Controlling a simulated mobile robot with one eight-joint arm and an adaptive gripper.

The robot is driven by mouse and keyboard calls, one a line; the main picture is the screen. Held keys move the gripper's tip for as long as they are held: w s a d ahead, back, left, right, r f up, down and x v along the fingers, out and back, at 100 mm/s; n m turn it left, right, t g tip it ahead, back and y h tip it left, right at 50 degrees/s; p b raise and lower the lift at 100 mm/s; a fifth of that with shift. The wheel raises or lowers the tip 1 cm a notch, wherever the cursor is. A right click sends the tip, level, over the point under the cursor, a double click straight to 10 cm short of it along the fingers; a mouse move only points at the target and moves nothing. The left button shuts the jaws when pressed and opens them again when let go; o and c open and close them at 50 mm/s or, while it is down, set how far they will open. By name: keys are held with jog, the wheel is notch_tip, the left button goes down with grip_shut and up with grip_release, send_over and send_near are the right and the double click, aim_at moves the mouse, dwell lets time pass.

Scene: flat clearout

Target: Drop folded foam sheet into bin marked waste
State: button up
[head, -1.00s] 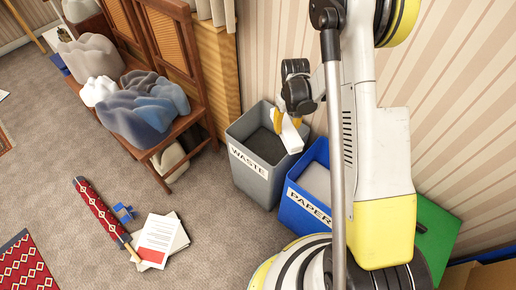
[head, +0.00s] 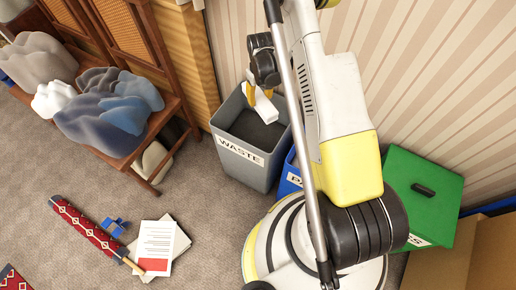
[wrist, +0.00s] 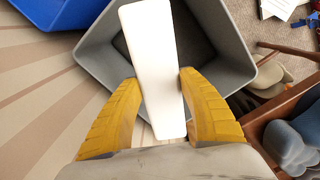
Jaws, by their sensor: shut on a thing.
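My gripper (head: 259,91) has yellow fingers shut on a white folded foam sheet (head: 265,106). In the wrist view the foam sheet (wrist: 150,60) shows as a long white slab between the two fingers (wrist: 160,112). The grey bin marked WASTE (head: 240,153) stands against the wall, and my gripper holds the foam over its opening. In the wrist view the grey bin's rim (wrist: 236,50) lies below the foam, with a dark inside. The foam hides part of the opening.
A blue bin (head: 289,180), partly hidden by my arm, stands right of the waste bin. A green lidded bin (head: 424,190) is further right. A wooden bench (head: 148,165) with lumpy cushions stands left. Papers (head: 156,247) and a rolled red rug (head: 88,229) lie on the carpet.

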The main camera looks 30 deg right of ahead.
jog(key=shift+f, duration=0.8)
jog(key=o, duration=1.1)
jog(key=shift+r, duration=0.2)
notch_tip(320, 180, up, 12)
jog(key=shift+f, duration=0.1)
